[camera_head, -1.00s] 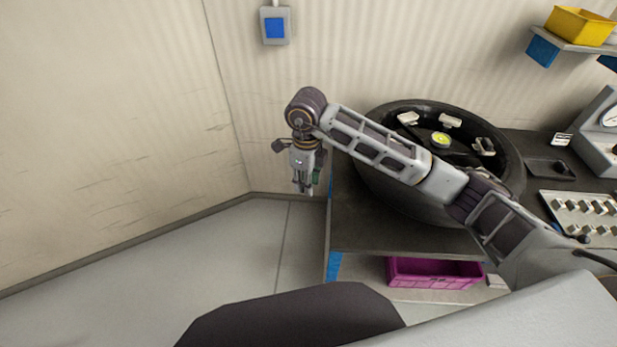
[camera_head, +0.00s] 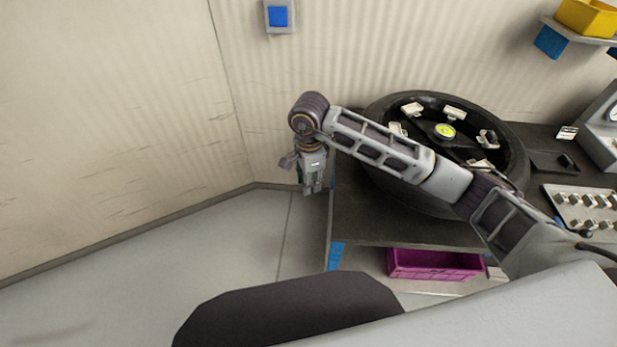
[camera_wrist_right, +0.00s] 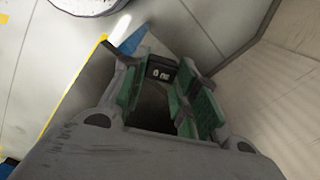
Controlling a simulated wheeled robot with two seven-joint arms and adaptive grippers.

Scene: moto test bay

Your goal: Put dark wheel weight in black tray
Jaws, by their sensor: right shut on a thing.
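My right gripper (camera_head: 313,190) hangs beyond the left edge of the dark workbench, over the floor. In the right wrist view its green-padded fingers (camera_wrist_right: 165,100) are shut on a small dark block with white marks, which looks like the dark wheel weight (camera_wrist_right: 160,71). In the head view I cannot make out the held piece. The black tray (camera_head: 545,168) lies on the bench to the right of the wheel, far from the gripper, with a small dark thing in it that I cannot identify. My left gripper is not in view.
A grey tray of weights (camera_head: 582,210) is at the right. A magenta crate (camera_head: 435,265) sits below. Open floor (camera_head: 180,255) lies left.

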